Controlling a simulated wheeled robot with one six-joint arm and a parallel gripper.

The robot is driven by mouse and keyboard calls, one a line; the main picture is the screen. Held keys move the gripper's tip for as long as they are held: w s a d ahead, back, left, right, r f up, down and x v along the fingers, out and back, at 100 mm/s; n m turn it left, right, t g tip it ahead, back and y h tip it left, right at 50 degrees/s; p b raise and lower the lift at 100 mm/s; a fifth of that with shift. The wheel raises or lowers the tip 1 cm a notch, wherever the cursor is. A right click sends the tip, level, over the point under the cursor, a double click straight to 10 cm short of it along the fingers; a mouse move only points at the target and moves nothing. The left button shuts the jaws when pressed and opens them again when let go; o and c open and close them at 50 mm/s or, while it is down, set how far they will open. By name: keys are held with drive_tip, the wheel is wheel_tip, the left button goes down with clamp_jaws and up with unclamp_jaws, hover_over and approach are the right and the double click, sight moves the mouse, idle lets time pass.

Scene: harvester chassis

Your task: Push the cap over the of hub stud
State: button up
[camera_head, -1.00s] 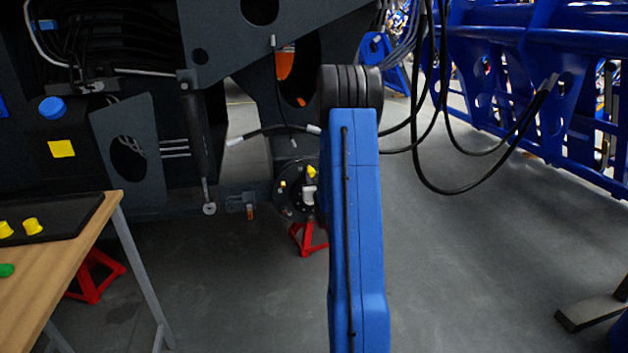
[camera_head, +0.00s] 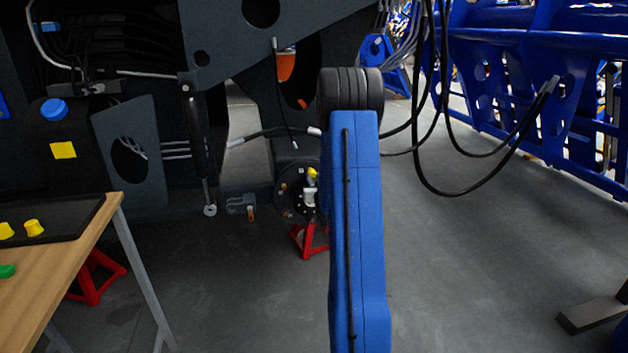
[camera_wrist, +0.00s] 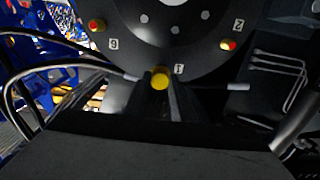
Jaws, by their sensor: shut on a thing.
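In the wrist view a yellow cap (camera_wrist: 159,81) is held between the two dark fingers of my gripper (camera_wrist: 160,88). Its round yellow end faces the camera, just below the number 1 label on the dark round hub (camera_wrist: 185,45). The stud behind the cap is hidden, so I cannot tell whether the cap touches it or is over it. Two other studs with red and yellow ends show near labels 6 (camera_wrist: 97,25) and 2 (camera_wrist: 228,44). In the head view the hub (camera_head: 290,200) is partly behind my blue arm, with a yellow spot (camera_head: 312,174) at it.
A wooden table (camera_head: 70,270) with yellow caps (camera_head: 34,227) on a dark tray and a green piece (camera_head: 7,271) stands at the left. A red stand (camera_head: 308,242) is below the hub. Black hoses (camera_head: 418,150) hang right of my arm. The floor at right is mostly clear.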

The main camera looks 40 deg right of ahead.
sight(313, 176)
drive_tip(key=shift+x, duration=1.7)
drive_tip(key=o, duration=0.9)
drive_tip(key=shift+c, duration=0.2)
drive_tip(key=shift+v, duration=2.55)
drive_tip(key=shift+s, duration=0.1)
